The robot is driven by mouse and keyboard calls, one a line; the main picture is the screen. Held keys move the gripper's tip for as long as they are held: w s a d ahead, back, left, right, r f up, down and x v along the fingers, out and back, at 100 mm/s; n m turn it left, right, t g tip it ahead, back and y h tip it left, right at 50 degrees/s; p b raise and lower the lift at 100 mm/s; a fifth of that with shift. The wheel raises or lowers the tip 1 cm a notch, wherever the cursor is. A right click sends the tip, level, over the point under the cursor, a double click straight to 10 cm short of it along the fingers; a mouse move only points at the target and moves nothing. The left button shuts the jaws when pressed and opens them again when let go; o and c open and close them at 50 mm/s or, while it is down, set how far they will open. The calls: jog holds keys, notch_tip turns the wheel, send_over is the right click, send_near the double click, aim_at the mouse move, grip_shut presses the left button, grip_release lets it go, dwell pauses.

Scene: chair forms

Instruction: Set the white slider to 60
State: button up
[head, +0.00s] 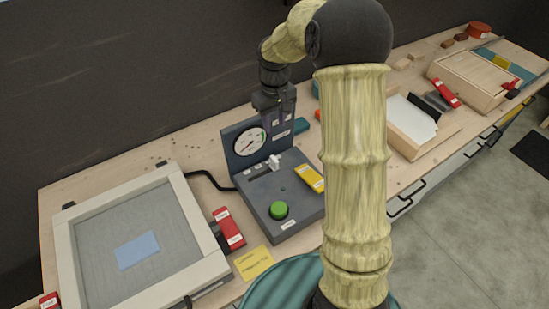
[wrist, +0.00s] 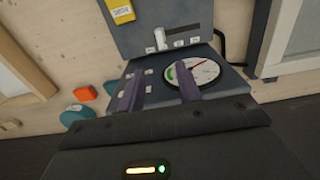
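The white slider (head: 274,162) sits in a slot on the top of a dark grey control box (head: 262,191), just in front of its upright gauge panel. In the wrist view the white slider (wrist: 160,38) stands near the left end of its slot; the scale marks are too small to read. A round gauge (head: 250,142) with a needle and a green band is on the panel. My gripper (head: 275,122) is above the panel, apart from the slider. In the wrist view its two purple fingers (wrist: 158,90) are spread with nothing between them.
A black cable (head: 208,180) runs to the box. Wooden frames (head: 474,79) lie at right.

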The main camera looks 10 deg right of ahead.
aim_at(274, 158)
jog(key=shift+w+f, duration=0.1)
dwell(0.3)
notch_tip(274, 158, down, 17)
jog(key=p, duration=0.3)
jog(key=shift+f, duration=0.1)
dwell(0.3)
grip_shut()
